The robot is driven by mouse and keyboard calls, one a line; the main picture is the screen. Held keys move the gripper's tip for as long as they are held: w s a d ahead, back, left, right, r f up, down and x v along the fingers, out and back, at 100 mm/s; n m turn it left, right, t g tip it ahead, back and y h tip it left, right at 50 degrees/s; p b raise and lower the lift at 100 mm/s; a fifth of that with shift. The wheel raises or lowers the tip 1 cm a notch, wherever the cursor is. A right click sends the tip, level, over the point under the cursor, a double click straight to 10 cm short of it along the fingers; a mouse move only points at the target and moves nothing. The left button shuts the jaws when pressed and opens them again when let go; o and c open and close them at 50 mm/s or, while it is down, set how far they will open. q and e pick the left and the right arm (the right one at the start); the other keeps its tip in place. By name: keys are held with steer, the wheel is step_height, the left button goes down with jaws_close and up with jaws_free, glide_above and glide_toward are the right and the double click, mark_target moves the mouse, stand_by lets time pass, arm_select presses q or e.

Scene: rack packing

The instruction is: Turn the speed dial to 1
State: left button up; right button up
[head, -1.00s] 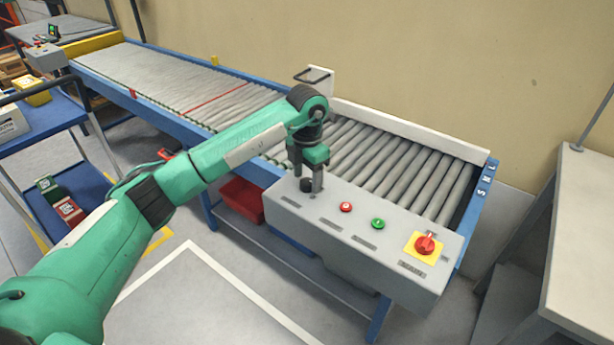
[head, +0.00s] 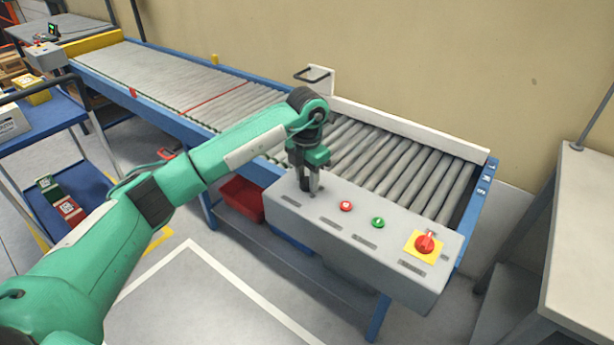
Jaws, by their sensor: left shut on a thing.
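The grey control box (head: 345,240) is fixed to the near side of the roller conveyor. The speed dial sits at the left end of its top face, where my left gripper (head: 309,190) points straight down and is shut on it. The fingers hide most of the dial, so its pointer and setting cannot be read. My right gripper is not in view.
The box also carries a red button (head: 346,206), a green button (head: 378,223) and a red emergency stop knob (head: 425,244) on a yellow plate. The conveyor rollers (head: 400,170) are empty. A grey table (head: 585,230) stands at the right, a blue cart (head: 50,125) at the left.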

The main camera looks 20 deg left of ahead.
arm_select(q)
steer(key=n, duration=0.3)
steer(key=shift+n, duration=0.4)
steer(key=n, duration=0.3)
steer(key=shift+r+n+p, duration=0.1)
steer(key=shift+n+p, duration=0.2)
steer(key=shift+n, duration=1.9)
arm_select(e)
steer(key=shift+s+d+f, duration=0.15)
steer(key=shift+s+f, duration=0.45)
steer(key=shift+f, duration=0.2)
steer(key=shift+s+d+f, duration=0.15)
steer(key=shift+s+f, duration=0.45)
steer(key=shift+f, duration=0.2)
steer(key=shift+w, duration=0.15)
arm_select(q)
steer(key=o, duration=1)
